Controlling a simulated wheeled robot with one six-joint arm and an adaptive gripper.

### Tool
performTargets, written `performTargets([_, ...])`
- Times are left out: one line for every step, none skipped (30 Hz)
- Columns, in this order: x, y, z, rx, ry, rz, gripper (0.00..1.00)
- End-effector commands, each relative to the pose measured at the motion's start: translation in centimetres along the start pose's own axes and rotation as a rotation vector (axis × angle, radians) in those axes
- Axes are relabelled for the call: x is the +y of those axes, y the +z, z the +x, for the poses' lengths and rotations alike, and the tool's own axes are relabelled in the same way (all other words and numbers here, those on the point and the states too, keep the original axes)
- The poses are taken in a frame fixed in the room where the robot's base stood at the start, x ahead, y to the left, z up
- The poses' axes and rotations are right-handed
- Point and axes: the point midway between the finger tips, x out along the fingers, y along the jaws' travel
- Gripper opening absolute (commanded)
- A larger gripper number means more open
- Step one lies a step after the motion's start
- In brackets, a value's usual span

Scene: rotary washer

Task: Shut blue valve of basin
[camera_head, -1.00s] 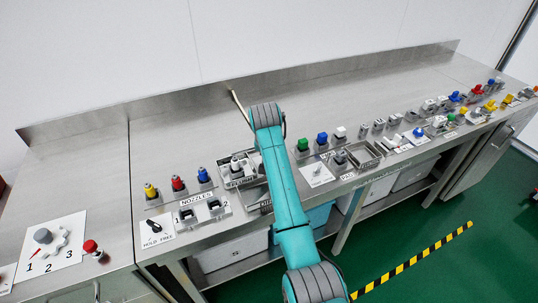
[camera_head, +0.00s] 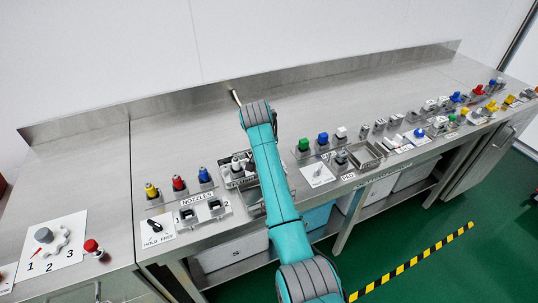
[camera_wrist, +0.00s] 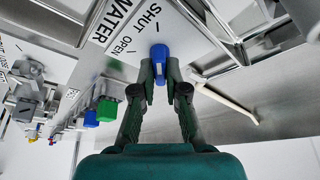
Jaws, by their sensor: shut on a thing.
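In the wrist view, my gripper (camera_wrist: 160,75) is shut on the blue valve handle (camera_wrist: 159,54), with one finger on each side of it. The handle sits by a white plate (camera_wrist: 118,42) printed WATER, SHUT and OPEN. Which mark the handle points to cannot be told clearly. In the head view, my teal arm hides the valve and my gripper.
Beside the plate in the wrist view are a green block (camera_wrist: 106,109) and a blue block (camera_wrist: 91,117). A pale rod (camera_wrist: 226,100) lies right of my gripper. In the head view, coloured nozzles (camera_head: 178,184) stand left of my arm.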

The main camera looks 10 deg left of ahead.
Motion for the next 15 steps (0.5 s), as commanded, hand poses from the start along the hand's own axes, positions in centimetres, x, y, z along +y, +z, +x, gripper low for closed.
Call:
performTargets([-0.01,0.05,0.03,-0.001,0.000,0.001,0.00])
performTargets([-0.01,0.05,0.03,-0.001,0.000,0.001,0.00])
performTargets([0.00,0.05,0.03,-0.001,0.000,0.000,0.22])
performTargets([0.00,0.05,0.03,-0.001,0.000,0.000,0.30])
performTargets([-0.01,0.05,0.03,-0.001,0.000,0.000,0.37])
performTargets([-0.01,0.05,0.03,-0.001,0.000,0.000,0.38])
performTargets([0.00,0.04,0.02,-0.001,0.000,0.000,0.38])
performTargets([0.00,0.04,0.02,-0.001,0.000,0.000,0.38])
performTargets([0.00,0.04,0.02,-0.001,0.000,0.000,0.38])
performTargets([0.00,0.03,0.02,-0.001,0.000,0.000,0.38])
performTargets([0.00,0.03,0.02,-0.001,0.000,0.000,0.38])
performTargets([0.00,0.03,0.02,-0.001,0.000,0.000,0.38])
performTargets([0.00,0.02,0.00,-0.001,0.000,0.000,0.38])
performTargets([-0.01,0.02,-0.05,0.000,0.000,-0.001,0.38])
performTargets([-0.02,0.01,-0.19,0.000,-0.001,-0.001,0.38])
